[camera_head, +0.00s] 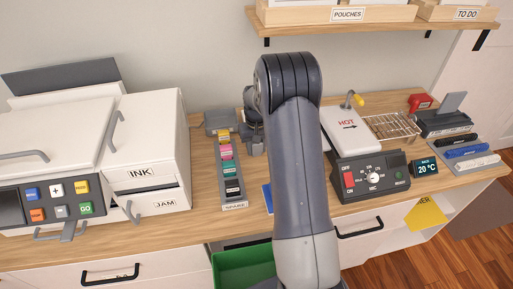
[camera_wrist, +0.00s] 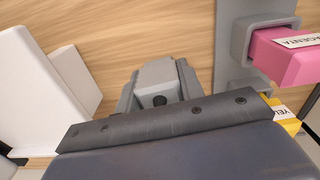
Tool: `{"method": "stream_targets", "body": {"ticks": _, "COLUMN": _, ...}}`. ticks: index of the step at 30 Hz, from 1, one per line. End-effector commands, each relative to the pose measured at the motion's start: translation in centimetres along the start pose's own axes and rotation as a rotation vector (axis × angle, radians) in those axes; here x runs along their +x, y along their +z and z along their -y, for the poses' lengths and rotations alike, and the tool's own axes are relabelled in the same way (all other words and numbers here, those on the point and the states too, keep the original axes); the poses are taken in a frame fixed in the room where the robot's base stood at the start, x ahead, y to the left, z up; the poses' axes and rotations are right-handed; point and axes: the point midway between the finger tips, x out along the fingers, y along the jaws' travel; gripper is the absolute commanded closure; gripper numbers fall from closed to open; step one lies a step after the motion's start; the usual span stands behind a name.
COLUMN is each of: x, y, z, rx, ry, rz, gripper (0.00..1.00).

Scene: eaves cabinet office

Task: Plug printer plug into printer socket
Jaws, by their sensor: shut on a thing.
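My gripper (camera_head: 254,138) shows in the head view behind my arm, just right of the ink cartridge rack. In the wrist view its dark bolted body fills the bottom, and its grey fingers (camera_wrist: 160,84) point away over the wooden counter. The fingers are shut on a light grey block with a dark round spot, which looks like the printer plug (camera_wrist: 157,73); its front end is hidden. The white printer (camera_head: 150,123) stands at the left in the head view and as white panels (camera_wrist: 35,85) in the wrist view. I cannot make out the printer socket in either view.
The ink rack (camera_head: 236,206) with coloured cartridges stands close beside my gripper; a pink magenta cartridge (camera_wrist: 287,52) shows at the right. A green bin (camera_head: 240,270) sits below the counter edge.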

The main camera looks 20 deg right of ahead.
Motion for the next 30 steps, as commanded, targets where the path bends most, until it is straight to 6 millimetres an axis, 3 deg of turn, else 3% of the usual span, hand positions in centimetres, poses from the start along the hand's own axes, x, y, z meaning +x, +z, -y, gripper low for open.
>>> {"method": "stream_targets", "body": {"ticks": 11, "x": -0.6, "y": -0.1, "z": 0.0, "rx": 0.0, "ry": 0.0, "rz": -0.002, "gripper": 0.87}}
{"method": "stream_targets", "body": {"ticks": 24, "x": -8.5, "y": -0.1, "z": 0.0, "rx": 0.0, "ry": 0.0, "rz": -0.003, "gripper": 0.87}}
{"method": "stream_targets", "body": {"ticks": 30, "x": -10.0, "y": 0.0, "z": 0.1, "rx": -0.001, "ry": 0.0, "rz": -0.001, "gripper": 0.87}}
